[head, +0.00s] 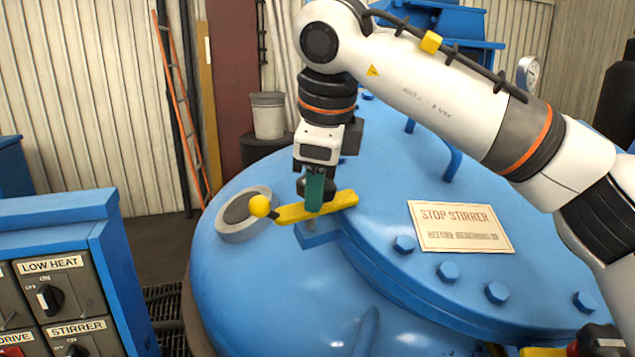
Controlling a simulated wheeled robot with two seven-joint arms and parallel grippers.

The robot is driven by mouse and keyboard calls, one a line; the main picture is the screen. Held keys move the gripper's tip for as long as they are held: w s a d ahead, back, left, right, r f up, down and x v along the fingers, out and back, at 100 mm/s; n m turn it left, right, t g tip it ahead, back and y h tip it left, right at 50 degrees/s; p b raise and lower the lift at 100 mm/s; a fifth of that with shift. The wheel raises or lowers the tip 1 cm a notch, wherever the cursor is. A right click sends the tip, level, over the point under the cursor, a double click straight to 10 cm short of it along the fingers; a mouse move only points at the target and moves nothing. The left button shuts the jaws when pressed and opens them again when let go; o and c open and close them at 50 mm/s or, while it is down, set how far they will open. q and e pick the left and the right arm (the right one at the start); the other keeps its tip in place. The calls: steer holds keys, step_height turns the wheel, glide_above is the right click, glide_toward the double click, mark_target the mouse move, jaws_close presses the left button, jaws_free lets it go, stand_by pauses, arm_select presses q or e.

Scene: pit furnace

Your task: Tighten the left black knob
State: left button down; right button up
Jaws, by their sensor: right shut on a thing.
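A black knob (302,186) sits on top of a yellow bar (344,201) on the blue furnace lid. The bar has a yellow ball (260,206) at its left end. My right gripper (315,192) points straight down onto the knob, with its green fingers shut on it; the near finger hides the knob's middle. The bar lies over a small blue bracket (318,238) at the lid's rim. My left gripper is not in view.
A blue control box (60,215) with switches stands at the lower left, including a LOW HEAT dial (50,299). A grey round port (240,232) lies left of the bar. A STOP STIRRER sign (459,227) and several blue bolts (448,271) are on the lid to the right.

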steer(key=shift+r, duration=0.1)
stand_by(0.4)
steer(key=o, duration=1)
steer(key=v, duration=1.2)
steer(key=shift+b, duration=0.4)
